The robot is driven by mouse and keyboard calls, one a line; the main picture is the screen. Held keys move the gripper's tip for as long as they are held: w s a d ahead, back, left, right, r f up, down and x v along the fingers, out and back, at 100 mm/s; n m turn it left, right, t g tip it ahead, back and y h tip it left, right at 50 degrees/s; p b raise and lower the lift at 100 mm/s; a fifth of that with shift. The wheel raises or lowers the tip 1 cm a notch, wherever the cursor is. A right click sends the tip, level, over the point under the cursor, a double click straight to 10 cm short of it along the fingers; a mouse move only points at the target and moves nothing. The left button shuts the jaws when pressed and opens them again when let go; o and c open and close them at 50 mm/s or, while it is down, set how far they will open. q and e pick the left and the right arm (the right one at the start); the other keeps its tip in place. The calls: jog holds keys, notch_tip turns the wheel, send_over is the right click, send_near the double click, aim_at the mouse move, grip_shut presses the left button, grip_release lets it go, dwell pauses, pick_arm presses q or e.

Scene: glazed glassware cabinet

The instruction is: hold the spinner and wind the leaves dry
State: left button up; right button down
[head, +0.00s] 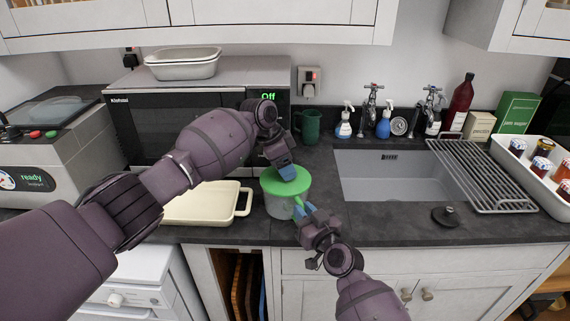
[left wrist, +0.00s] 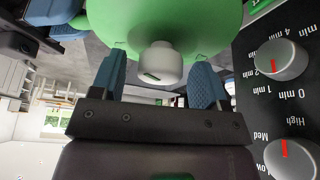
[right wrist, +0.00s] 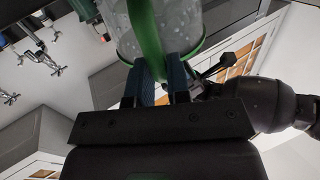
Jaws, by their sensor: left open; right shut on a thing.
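The salad spinner stands on the dark counter, with a green lid (head: 273,183) and a clear bowl (head: 279,207). In the left wrist view a white knob (left wrist: 160,64) stands out from the green lid (left wrist: 165,15). My left gripper (head: 287,172) is over the lid, its blue fingers open on either side of the knob; I cannot tell if they touch it. My right gripper (head: 303,209) is at the bowl's front right side, shut on the green handle (right wrist: 145,30). The clear bowl (right wrist: 188,28) also shows in the right wrist view. The leaves are not clearly visible.
A cream dish (head: 203,205) sits left of the spinner, below the microwave (head: 190,120). A green mug (head: 306,127) stands behind. The sink (head: 388,177), a black plug (head: 445,215) and a wire rack (head: 484,175) are to the right. The counter just right of the spinner is clear.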

pick_arm(q)
jog(key=c, duration=0.9)
